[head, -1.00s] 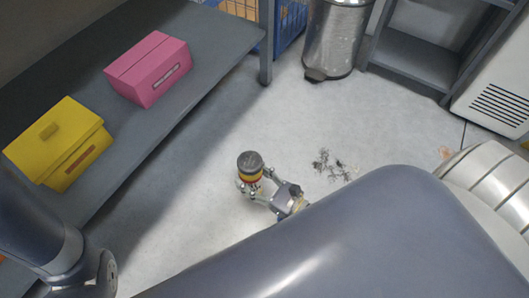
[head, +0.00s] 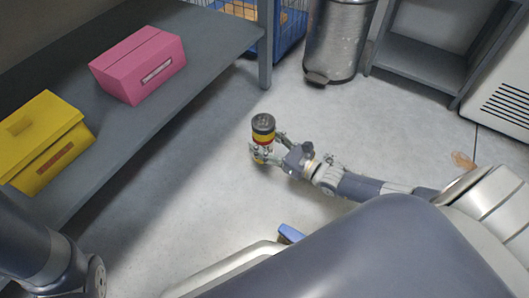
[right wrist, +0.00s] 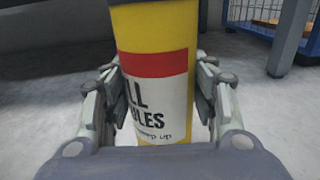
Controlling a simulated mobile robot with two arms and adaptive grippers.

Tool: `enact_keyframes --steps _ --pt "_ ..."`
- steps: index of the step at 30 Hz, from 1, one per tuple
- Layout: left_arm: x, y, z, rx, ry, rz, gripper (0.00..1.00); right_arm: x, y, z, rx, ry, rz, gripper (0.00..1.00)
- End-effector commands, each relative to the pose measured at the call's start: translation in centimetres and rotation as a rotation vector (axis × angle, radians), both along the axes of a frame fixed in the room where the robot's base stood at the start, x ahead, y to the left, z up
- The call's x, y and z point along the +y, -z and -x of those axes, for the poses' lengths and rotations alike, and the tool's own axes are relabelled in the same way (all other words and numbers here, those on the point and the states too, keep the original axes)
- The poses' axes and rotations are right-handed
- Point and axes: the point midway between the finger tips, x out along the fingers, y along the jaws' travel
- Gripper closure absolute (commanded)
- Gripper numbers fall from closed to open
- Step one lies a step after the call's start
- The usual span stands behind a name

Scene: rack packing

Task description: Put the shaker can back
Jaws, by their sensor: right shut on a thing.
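The shaker can (head: 263,129) is yellow with a red band and a dark lid. My right gripper (head: 262,154) is shut on it and holds it upright, over the floor in front of the shelf in the head view. In the right wrist view the can (right wrist: 152,35) stands between the two fingers of the gripper (right wrist: 160,105), and part of its printed label shows. My left arm shows at the lower left of the head view, but its gripper is out of the picture.
A grey shelf (head: 190,105) at the left bears a pink box (head: 137,66) and a yellow box (head: 42,140). A shelf post (head: 265,50) stands at its right end. A metal bin (head: 337,40), a blue crate (head: 292,38) and a dark rack (head: 420,62) stand at the back. The floor between is open.

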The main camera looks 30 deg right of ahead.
Motion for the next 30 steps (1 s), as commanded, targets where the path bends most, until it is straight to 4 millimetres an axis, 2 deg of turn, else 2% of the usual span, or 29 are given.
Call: enact_keyframes --steps 5,12,26,27,29,30 --pt "0.0 0.9 0.0 -0.001 0.0 -0.001 0.6 -0.1 0.7 -0.2 -0.004 0.0 -0.002 0.85" --pt "0.0 3.5 0.1 -0.002 0.0 0.0 0.6 -0.1 3.4 -0.2 -0.004 0.0 -0.002 0.85" --pt "0.0 3.4 0.0 0.002 0.0 0.0 0.6 -0.1 3.6 -0.2 -0.004 0.0 -0.002 0.85" --pt "0.0 3.4 0.0 0.002 0.0 0.0 0.6 -0.1 3.8 -0.2 0.0 0.0 0.0 0.38" --pt "0.0 3.4 0.0 0.002 0.0 0.0 0.6 -0.1 3.8 -0.1 0.0 0.0 0.0 0.27" --pt "0.0 3.4 0.0 0.002 0.0 0.0 0.6 -0.1 3.8 -0.1 0.0 0.0 -0.001 0.27"
